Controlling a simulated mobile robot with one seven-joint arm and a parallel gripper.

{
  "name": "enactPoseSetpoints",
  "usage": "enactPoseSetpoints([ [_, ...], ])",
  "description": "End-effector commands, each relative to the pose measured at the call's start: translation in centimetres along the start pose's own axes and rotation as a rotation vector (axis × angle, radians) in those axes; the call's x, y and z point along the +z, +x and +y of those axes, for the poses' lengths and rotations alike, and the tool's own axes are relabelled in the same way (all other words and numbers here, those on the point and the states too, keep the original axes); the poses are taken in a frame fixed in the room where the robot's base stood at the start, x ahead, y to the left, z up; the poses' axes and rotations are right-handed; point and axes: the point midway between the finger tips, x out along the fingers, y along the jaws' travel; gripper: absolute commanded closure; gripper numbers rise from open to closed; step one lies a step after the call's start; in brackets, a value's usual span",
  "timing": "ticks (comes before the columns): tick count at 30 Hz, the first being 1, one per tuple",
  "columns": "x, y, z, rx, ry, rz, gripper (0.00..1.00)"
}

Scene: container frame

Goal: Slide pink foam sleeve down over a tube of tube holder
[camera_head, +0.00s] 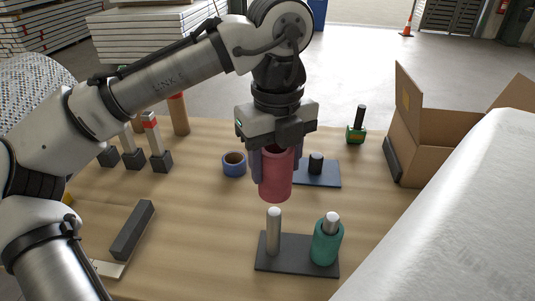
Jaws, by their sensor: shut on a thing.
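My gripper (276,160) is shut on the pink foam sleeve (275,180), which hangs upright and clear of the table. The tube holder is a dark flat base (296,263) on the table in front, with two light tubes. Its left tube (274,232) is bare. Its right tube (333,217) stands inside a green sleeve (326,243), with only the tube's top showing. The pink sleeve appears above and behind the bare tube in the picture, its lower end near the level of the tube's top; the exact gap cannot be told.
A blue tape roll (234,164) and a dark plate with a short black post (316,163) stand behind the holder. Several block-based posts (160,150) stand at left. A dark bar (132,231) lies front left. An open cardboard box (432,138) and white wrapped roll (460,210) bound the right.

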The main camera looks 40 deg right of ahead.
Motion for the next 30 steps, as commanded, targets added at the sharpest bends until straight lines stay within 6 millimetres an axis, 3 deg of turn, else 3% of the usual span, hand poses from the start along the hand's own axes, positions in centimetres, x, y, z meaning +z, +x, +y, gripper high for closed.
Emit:
enactPoseSetpoints([
  [14, 0.1, 4.0, 0.0, 0.000, 0.000, -0.002, 0.70],
  [30, 0.0, 4.8, 0.0, 0.000, 0.001, 0.000, 0.70],
])
